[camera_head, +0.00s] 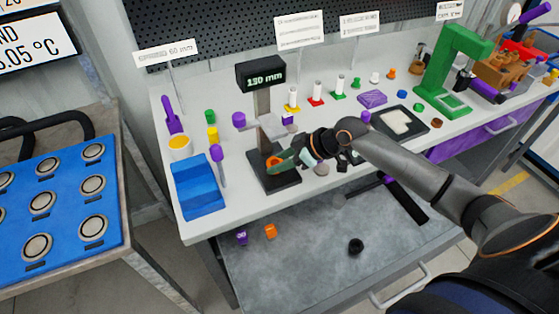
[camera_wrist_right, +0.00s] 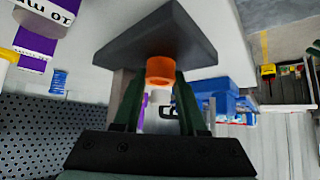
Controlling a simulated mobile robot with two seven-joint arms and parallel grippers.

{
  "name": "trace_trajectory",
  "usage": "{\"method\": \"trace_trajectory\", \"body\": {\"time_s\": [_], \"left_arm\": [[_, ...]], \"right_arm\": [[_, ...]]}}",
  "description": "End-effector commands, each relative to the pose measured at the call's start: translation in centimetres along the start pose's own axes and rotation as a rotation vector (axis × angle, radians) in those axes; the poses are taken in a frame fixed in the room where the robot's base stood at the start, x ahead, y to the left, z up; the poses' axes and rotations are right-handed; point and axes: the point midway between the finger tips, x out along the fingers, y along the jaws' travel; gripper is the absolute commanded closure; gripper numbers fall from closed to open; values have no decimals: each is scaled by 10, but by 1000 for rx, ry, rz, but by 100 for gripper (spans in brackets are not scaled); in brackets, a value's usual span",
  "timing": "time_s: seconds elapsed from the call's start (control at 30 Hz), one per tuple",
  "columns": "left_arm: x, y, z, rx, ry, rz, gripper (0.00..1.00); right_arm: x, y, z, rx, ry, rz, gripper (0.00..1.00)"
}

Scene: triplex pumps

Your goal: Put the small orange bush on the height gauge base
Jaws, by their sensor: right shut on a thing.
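The height gauge (camera_head: 262,75) stands on the bench with a display reading about 130 mm. Its dark base (camera_head: 280,184) is a flat block, seen from the other side in the right wrist view (camera_wrist_right: 150,38). My right gripper (camera_head: 277,162) reaches in from the right over the base, below the gauge's arm. It is shut on the small orange bush (camera_wrist_right: 160,70), which also shows in the head view (camera_head: 271,161). The bush is at the base's top face; whether it touches cannot be told. My left gripper is in neither view.
A blue stepped block (camera_head: 198,186) and a purple-topped tool (camera_head: 217,153) stand left of the gauge. A dark tray (camera_head: 414,130) lies to the right. An open drawer (camera_head: 300,270) below holds a few small parts.

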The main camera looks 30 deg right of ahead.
Motion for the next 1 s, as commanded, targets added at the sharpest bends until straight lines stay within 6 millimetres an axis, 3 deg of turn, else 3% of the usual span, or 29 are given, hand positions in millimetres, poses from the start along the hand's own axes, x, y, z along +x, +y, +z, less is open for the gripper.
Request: {"method": "trace_trajectory", "body": {"time_s": [0.17, 0.2, 0.43, 0.77, 1.0], "left_arm": [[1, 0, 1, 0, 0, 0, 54], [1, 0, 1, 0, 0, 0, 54], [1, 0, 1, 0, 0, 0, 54], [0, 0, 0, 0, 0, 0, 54], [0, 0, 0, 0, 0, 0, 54]], "right_arm": [[2, 0, 2, 1, 0, 0, 100], [1, 0, 2, 0, 0, 0, 54], [1, 0, 2, 1, 0, 0, 29], [-3, 0, 0, 1, -1, 1, 29], [-41, 1, 2, -2, -5, 3, 29]]}}
